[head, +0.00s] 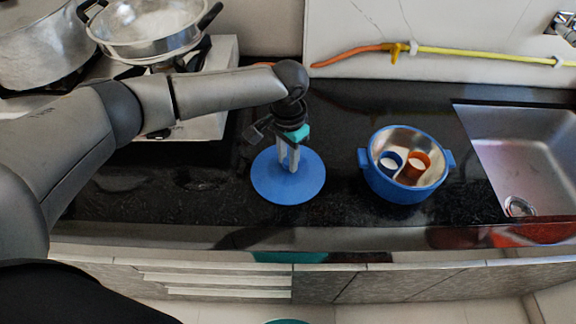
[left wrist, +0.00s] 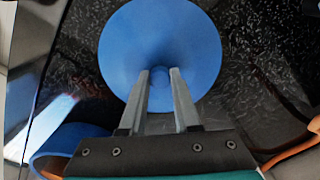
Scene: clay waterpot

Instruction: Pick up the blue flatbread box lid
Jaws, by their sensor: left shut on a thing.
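The blue flatbread box lid (head: 288,189) is a round blue disc on or just above the black counter, in the middle of the head view. In the left wrist view the lid (left wrist: 160,30) fills the top middle, with a small knob at its centre. My left gripper (head: 289,168) points down over the lid's centre. Its fingertips (left wrist: 160,72) are shut on the knob. I cannot tell whether the lid touches the counter. The blue box (head: 405,192) stands open to the right, with two small cups inside. My right gripper is not in view.
A sink (head: 530,150) lies at the right. A stove with a steel pan (head: 150,30) and a large pot (head: 40,45) is at the back left. A yellow and orange hose (head: 470,52) runs along the wall. The counter's front edge is close to the lid.

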